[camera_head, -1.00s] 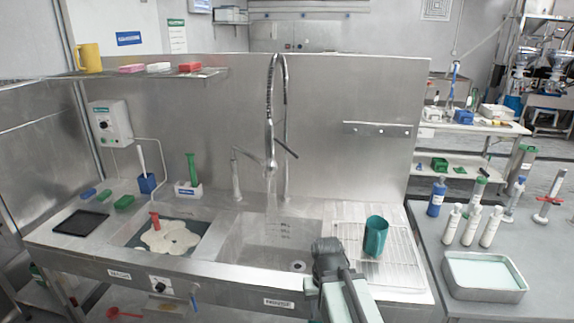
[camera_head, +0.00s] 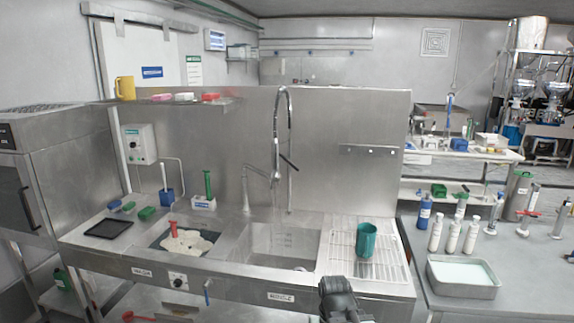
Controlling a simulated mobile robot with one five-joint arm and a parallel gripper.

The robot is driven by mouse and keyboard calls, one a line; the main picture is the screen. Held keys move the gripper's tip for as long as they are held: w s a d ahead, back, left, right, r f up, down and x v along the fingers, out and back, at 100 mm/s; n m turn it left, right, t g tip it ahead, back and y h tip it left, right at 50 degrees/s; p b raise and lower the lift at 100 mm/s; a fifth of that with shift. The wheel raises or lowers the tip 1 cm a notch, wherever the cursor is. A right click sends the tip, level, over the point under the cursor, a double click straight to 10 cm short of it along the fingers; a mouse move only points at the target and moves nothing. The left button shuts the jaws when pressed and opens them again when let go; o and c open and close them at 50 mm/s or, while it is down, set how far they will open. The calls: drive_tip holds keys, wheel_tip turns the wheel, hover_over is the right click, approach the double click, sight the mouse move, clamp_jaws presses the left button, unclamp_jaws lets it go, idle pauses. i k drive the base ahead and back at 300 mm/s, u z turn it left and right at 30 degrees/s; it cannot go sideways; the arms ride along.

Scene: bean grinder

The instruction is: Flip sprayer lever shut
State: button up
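The tall spring-hose sprayer (camera_head: 277,150) stands at the back of the sink, its head hanging over the basin. Its dark lever (camera_head: 289,162) sticks out from the head, slanting down to the right. A faint pale streak below the head looks like running water. My gripper (camera_head: 338,290) is at the bottom of the view, in front of the sink's front edge and well below and right of the lever. Its fingers are dark and seen from behind, so I cannot tell whether they are open.
The sink basin (camera_head: 262,246) lies under the sprayer. A green cup (camera_head: 366,240) stands on the wire drain rack (camera_head: 392,262) to the right. A second basin (camera_head: 158,240) holds a pale cloth-like mass and a red-handled tool. White bottles (camera_head: 453,236) and a tray (camera_head: 463,291) occupy the right table.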

sight(289, 163)
drive_tip(key=u, duration=1.35)
drive_tip(key=i, duration=0.85)
